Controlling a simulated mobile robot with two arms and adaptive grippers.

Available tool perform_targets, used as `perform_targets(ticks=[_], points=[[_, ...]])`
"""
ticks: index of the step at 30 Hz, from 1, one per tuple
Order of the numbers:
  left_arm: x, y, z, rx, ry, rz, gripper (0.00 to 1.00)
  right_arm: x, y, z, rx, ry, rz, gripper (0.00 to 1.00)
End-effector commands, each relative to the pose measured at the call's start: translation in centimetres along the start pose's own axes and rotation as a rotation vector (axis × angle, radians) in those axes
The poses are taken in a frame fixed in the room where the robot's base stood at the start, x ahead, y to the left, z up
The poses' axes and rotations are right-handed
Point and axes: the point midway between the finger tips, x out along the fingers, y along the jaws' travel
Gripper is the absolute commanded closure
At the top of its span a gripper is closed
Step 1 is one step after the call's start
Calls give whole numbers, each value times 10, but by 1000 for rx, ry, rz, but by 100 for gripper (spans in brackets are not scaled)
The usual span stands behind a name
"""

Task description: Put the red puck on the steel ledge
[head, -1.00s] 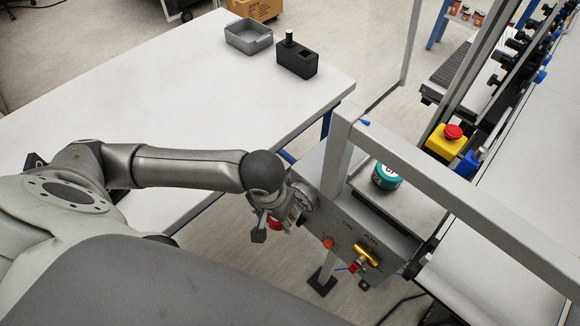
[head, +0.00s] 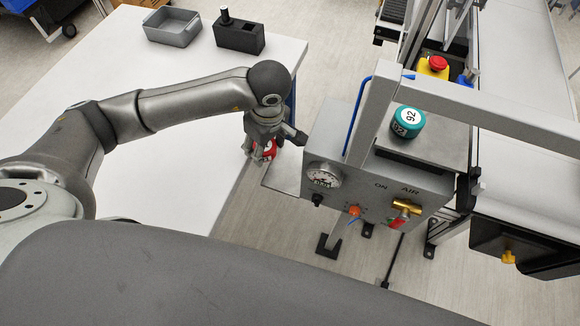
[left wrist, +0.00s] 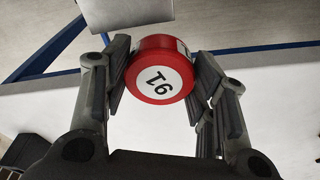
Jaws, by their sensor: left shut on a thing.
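The red puck (head: 268,150) is in my left gripper (head: 262,153), just off the table's right edge in the head view. In the left wrist view the puck (left wrist: 158,72) sits between both fingers, its white face marked 91 toward the camera. A pale flat plate (head: 284,178), apparently the steel ledge, sticks out left from the grey control box. My right gripper is not in view.
A teal puck (head: 407,122) marked 92 stands on top of the control box (head: 345,188), under a grey frame (head: 470,112). The white table (head: 130,95) holds a grey bin (head: 172,27) and a black block (head: 239,37). A conveyor (head: 530,80) runs at right.

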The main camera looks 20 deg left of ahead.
Motion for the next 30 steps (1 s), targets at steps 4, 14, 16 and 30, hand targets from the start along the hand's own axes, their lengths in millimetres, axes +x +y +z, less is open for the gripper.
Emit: perform_targets(ticks=[4,14,16,30], points=[[-9,24,-7,-303,1,-41,73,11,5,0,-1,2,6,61],[-44,67,-18,-982,0,-144,73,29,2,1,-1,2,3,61],[-54,76,-19,-1123,-1,-165,73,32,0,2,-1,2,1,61],[-116,109,-21,-1850,1,-277,73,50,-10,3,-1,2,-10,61]])
